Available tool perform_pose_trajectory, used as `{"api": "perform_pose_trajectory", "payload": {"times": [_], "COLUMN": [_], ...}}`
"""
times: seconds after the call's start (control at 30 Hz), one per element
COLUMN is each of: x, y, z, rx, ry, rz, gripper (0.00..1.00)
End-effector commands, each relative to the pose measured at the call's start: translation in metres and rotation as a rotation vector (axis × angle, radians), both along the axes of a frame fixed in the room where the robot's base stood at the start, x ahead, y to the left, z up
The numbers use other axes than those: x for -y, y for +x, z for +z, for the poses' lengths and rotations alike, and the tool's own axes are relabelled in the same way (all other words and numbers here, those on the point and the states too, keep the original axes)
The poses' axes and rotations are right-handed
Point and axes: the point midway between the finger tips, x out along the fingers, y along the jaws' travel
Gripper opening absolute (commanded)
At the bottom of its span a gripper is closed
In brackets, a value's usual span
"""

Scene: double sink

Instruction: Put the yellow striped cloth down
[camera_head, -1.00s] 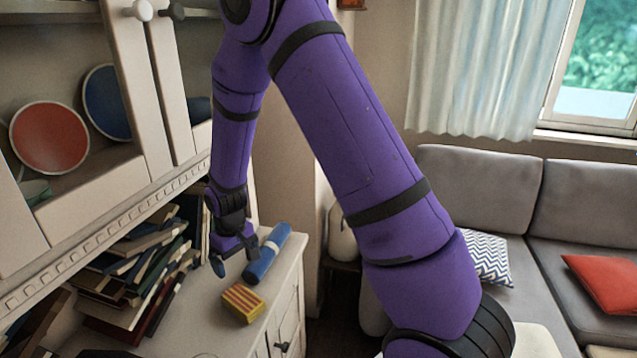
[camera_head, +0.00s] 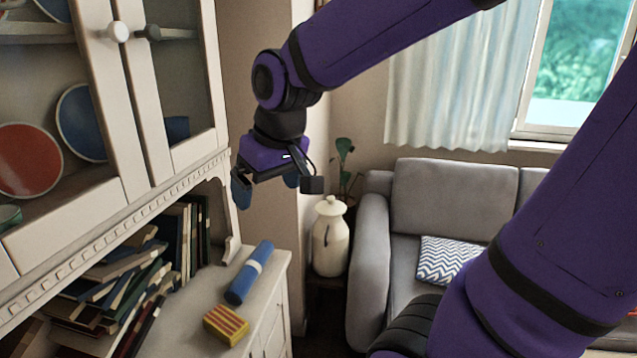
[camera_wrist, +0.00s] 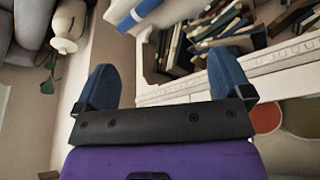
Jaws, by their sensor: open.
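The yellow striped cloth (camera_head: 226,325), a small folded block with red stripes, lies on the white cabinet top (camera_head: 188,318), near its front edge. My gripper (camera_head: 266,189) is raised well above the cabinet top, apart from the cloth. Its two blue fingers are spread wide with nothing between them, as the wrist view (camera_wrist: 166,85) also shows. The cloth does not show in the wrist view.
A blue roll with a white band (camera_head: 250,272) lies just behind the cloth. Several books (camera_head: 105,290) lean and lie in a heap on the left. The glass-doored cupboard (camera_head: 150,90) rises close beside my gripper. A white lidded jar (camera_head: 330,240) stands beyond the cabinet.

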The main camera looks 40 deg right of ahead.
Motion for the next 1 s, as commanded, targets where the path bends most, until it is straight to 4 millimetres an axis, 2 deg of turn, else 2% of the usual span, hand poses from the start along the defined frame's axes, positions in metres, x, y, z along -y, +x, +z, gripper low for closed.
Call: {"api": "perform_pose_trajectory", "payload": {"times": [0.03, 0.2, 0.4, 0.6, 1.0], "x": [0.002, 0.008, 0.011, 0.012, 0.012], "y": [-0.015, -0.061, -0.097, -0.108, -0.108], "z": [0.009, 0.027, 0.034, 0.035, 0.035], "rx": [0.024, 0.075, 0.113, 0.123, 0.122], "ry": [0.001, 0.003, 0.004, 0.005, 0.005], "rz": [-0.009, -0.036, -0.058, -0.066, -0.065], "gripper": [0.97, 0.97, 0.97, 0.97, 0.97]}}
